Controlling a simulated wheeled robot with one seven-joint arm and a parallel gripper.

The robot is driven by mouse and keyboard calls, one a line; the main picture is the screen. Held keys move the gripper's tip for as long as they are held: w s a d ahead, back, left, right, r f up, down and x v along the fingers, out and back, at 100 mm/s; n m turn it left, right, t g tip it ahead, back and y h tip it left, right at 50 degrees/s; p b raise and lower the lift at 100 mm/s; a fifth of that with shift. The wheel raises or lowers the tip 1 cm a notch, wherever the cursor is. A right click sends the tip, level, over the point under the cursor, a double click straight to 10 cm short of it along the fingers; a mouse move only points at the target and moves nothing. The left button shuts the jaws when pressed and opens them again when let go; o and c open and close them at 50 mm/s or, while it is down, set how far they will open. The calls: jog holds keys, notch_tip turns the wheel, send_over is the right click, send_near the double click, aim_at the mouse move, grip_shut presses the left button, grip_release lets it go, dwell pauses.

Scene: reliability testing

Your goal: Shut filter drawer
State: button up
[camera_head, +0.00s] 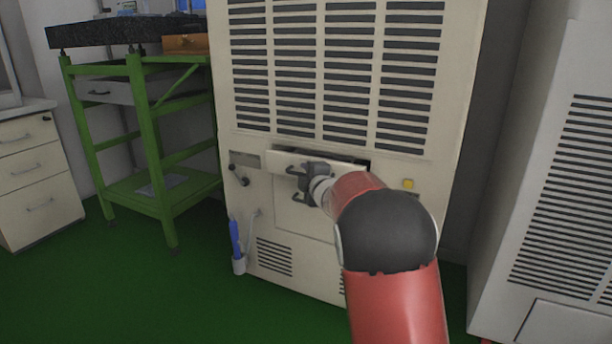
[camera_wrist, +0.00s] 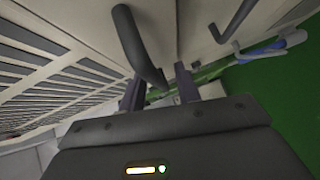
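The filter drawer (camera_head: 284,159) is a cream front low on the big vented cabinet (camera_head: 238,110). A dark gap shows along its top right, so it stands out a little from the cabinet. Its dark handle (camera_head: 294,171) is at the left of the front; a dark bent handle (camera_wrist: 137,42) also shows in the wrist view. My gripper (camera_head: 304,178) is at the drawer front, beside the handle, and hides part of it. In the wrist view my gripper (camera_wrist: 160,90) has its fingers apart, with the bent bar's end near the space between them. Contact cannot be told.
A green cart (camera_head: 148,140) stands left of the cabinet, with a white drawer unit (camera_head: 38,180) beyond it. Another vented cabinet (camera_head: 550,200) stands at the right. A blue-handled tool in a holder (camera_head: 236,245) hangs at the cabinet's lower left. The green floor (camera_head: 150,300) in front is clear.

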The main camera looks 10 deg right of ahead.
grip_shut()
dwell(0.3)
jog(key=shift+w+d+p, duration=0.45)
jog(key=shift+w+d, duration=0.15)
jog(key=shift+w, duration=0.2)
jog(key=shift+w+d+p, duration=0.45)
jog(key=shift+w+d, duration=0.1)
jog(key=shift+w, duration=0.25)
jog(key=shift+r, duration=0.1)
grip_release()
jog(key=shift+w, duration=0.1)
